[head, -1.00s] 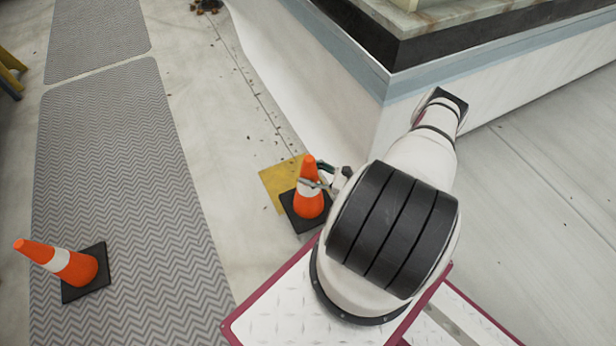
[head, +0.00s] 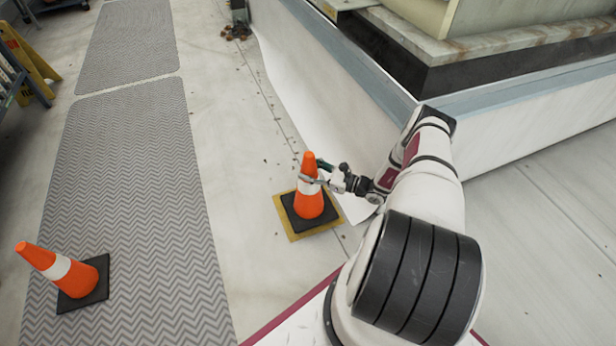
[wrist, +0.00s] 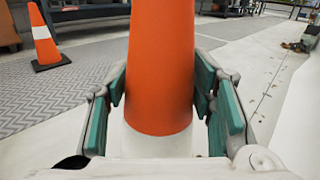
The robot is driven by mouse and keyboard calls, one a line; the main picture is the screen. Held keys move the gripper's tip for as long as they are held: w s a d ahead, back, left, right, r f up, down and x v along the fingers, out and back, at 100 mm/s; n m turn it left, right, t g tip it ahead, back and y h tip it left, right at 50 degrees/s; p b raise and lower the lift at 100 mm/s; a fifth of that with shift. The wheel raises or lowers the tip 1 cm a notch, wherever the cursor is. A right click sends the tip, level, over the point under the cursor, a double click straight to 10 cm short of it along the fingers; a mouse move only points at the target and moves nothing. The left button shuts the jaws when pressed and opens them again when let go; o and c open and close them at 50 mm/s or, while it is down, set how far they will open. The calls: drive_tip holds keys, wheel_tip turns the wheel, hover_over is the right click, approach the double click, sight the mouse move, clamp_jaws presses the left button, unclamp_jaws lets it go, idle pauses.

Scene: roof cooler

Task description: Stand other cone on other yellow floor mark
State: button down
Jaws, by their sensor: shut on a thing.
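An orange cone (head: 309,198) with a white band and a black square base stands upright over a yellow floor mark (head: 297,234). The mark's border shows around the base in the head view. My gripper (head: 313,172) is shut on the upper part of this cone. In the wrist view the held cone (wrist: 160,75) fills the middle between the green-padded fingers (wrist: 160,95); its base is hidden there. A second orange cone (head: 72,274) stands on the grey walkway mat at lower left. It also shows in the wrist view (wrist: 46,45).
Grey zigzag walkway mats (head: 150,190) run along the left. A pale curb wall (head: 345,120) rises right of the held cone. A yellow folding sign (head: 32,65) stands at far left. Bare pale floor lies between mat and curb.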

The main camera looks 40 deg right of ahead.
drive_tip(key=shift+w+d+f+b, duration=0.1)
drive_tip(key=shift+w+f+b, duration=0.2)
drive_tip(key=shift+f+b, duration=0.25)
drive_tip(key=shift+w+d+f+b, duration=0.1)
drive_tip(key=shift+w+f+b, duration=0.3)
drive_tip(key=shift+f, duration=0.25)
drive_tip(key=shift+w+d+f+b, duration=0.1)
drive_tip(key=shift+w+f+b, duration=0.15)
drive_tip(key=shift+f+b, duration=0.3)
drive_tip(key=c, duration=0.7)
unclamp_jaws()
drive_tip(key=shift+a+f, duration=0.1)
drive_tip(key=shift+f, duration=0.05)
drive_tip(key=shift+c, duration=0.2)
drive_tip(key=p+v, duration=0.2)
drive_tip(key=v, duration=1)
drive_tip(key=shift+p, duration=0.3)
drive_tip(key=shift+s, duration=0.1)
